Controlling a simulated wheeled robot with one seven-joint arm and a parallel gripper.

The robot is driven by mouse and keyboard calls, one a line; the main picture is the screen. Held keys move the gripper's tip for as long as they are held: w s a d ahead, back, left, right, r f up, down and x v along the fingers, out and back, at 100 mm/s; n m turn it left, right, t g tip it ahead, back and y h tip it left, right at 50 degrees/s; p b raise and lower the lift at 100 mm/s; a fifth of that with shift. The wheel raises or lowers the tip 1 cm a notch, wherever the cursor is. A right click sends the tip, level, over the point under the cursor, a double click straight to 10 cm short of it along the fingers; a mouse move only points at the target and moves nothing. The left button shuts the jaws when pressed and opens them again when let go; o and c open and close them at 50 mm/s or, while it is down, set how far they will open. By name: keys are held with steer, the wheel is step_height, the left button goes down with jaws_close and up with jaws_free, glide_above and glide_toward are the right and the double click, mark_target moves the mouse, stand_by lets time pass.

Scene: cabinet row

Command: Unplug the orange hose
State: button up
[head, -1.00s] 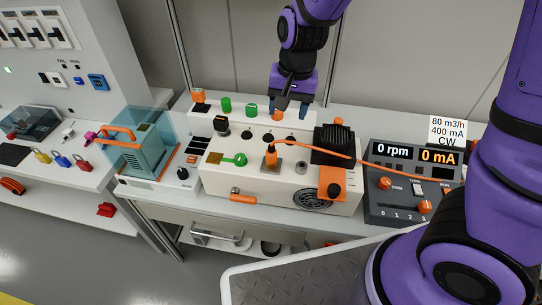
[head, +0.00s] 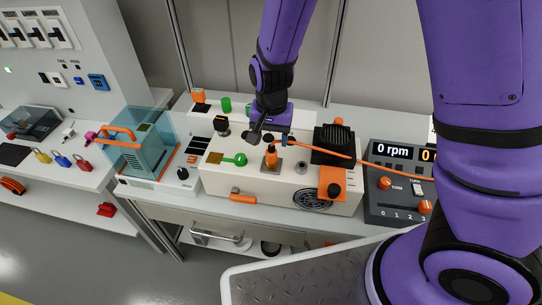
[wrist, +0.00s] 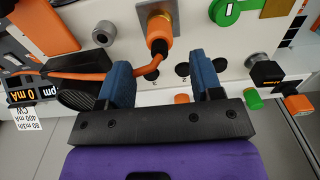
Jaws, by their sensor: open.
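The orange hose (head: 318,150) ends in an orange plug (head: 271,157) seated in a square metal socket plate (head: 270,167) on the white box. The hose runs right from the plug toward the control panel. My gripper (head: 269,139) is just behind and above the plug, open and empty. In the wrist view, my gripper (wrist: 160,60) has its two blue fingers apart. The plug (wrist: 158,28) shows just beyond the fingertips, lined up with the gap. The hose (wrist: 85,75) passes behind the left finger. I cannot tell whether a finger touches the hose.
A black ribbed block (head: 334,140) and an orange block (head: 332,182) stand right of the plug. A green lever (head: 234,159) lies to its left. The control panel (head: 400,185) reads 0 rpm. A clear-covered unit (head: 142,148) with an orange handle stands further left.

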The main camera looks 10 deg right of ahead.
mark_target(272, 146)
step_height(272, 146, down, 8)
steer(key=shift+r, duration=0.25)
steer(key=shift+s+f, duration=0.25)
steer(key=shift+f, duration=0.05)
steer(key=shift+s+d, duration=0.15)
stand_by(1.0)
jaws_close()
steer(key=shift+r, duration=0.25)
steer(key=shift+w+r, duration=0.15)
steer(key=shift+r, duration=0.4)
steer(key=shift+w+r, duration=0.15)
steer(key=shift+r, duration=2.05)
